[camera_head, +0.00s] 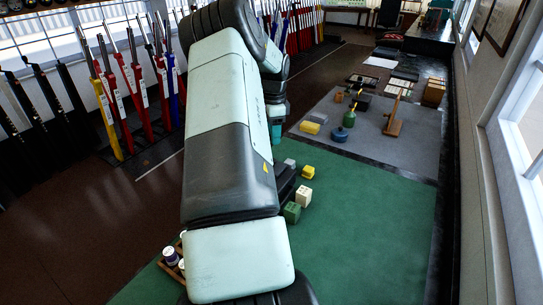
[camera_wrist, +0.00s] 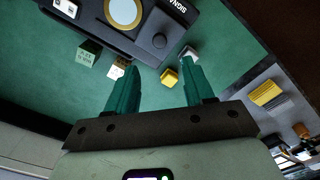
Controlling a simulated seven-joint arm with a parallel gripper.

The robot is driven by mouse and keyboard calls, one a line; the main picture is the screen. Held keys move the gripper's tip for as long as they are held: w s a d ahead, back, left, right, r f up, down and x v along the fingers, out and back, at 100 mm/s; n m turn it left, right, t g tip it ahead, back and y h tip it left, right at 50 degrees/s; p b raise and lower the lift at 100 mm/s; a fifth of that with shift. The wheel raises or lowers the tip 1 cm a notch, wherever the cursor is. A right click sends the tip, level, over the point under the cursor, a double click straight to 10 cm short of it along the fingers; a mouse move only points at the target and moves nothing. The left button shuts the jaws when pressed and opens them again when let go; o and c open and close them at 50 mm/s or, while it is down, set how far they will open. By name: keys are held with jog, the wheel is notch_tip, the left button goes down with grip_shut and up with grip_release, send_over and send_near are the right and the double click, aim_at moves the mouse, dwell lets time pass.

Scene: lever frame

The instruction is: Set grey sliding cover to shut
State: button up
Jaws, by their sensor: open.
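A dark box (camera_wrist: 140,30) lies ahead of my gripper in the wrist view, cut off by the top edge.
By the box on the green mat (camera_head: 370,220) are a green block (camera_head: 291,212), a cream block (camera_head: 303,195), a yellow block (camera_head: 308,171) and a grey block (camera_head: 290,163). Beyond, a grey mat (camera_head: 365,140) bears several items.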

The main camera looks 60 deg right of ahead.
notch_tip(320, 180, down, 10)
jog(key=shift+r, duration=0.1)
dwell(0.4)
grip_shut()
